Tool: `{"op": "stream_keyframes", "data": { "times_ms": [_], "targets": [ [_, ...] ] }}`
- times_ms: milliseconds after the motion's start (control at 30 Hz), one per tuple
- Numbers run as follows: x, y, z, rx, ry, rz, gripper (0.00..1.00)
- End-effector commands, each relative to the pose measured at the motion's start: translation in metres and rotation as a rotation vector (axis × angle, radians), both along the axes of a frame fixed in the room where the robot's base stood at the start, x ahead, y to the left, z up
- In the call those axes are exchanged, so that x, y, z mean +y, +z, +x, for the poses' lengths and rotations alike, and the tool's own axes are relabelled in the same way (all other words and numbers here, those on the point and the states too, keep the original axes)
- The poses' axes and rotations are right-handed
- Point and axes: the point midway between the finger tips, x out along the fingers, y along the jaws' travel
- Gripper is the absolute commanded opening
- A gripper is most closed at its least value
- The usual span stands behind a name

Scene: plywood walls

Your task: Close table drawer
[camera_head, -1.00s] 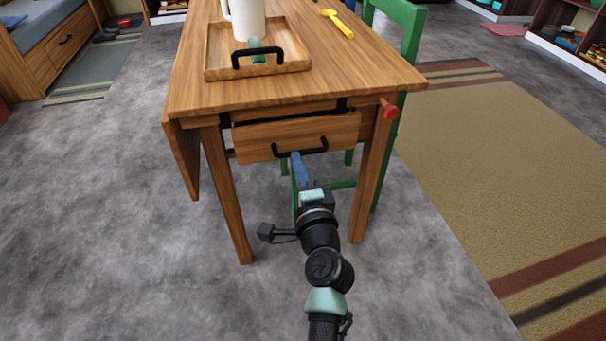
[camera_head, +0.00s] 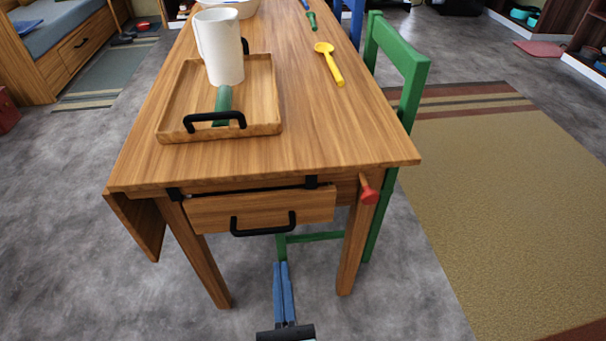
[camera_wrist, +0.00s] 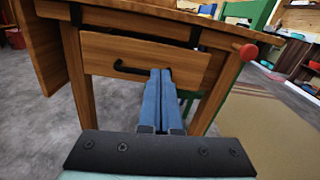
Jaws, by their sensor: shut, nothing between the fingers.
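The wooden table (camera_head: 330,130) stands in front of me. Its drawer (camera_head: 313,206) is in the front, with a black handle (camera_head: 263,231); a narrow dark gap shows above the drawer front. In the wrist view the drawer (camera_wrist: 190,63) has its handle (camera_wrist: 128,68) partly hidden behind my fingers. My gripper (camera_head: 282,265) has blue fingers held together, empty, below and in front of the handle. In the wrist view my gripper (camera_wrist: 160,74) points at the drawer front; I cannot tell whether it touches.
A red knob (camera_head: 369,194) sticks out at the table's right corner. A green chair (camera_head: 412,75) stands at the right. Floor around the front is clear.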

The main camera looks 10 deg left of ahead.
Motion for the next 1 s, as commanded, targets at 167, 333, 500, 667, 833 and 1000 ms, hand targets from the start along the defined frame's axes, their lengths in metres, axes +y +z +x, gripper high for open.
{"op": "stream_keyframes", "data": {
  "times_ms": [167,333,500,667,833,1000],
  "targets": [
    [0.002,0.002,-0.007,0.034,-0.006,0.095,0.00],
    [0.007,0.004,0.011,0.031,-0.005,0.093,0.00],
    [0.015,0.004,0.040,0.031,-0.005,0.091,0.00],
    [0.023,0.004,0.067,0.030,-0.005,0.089,0.00],
    [0.031,0.002,0.095,0.031,-0.005,0.089,0.00],
    [0.037,0.001,0.115,0.032,-0.005,0.088,0.00]
  ]
}}
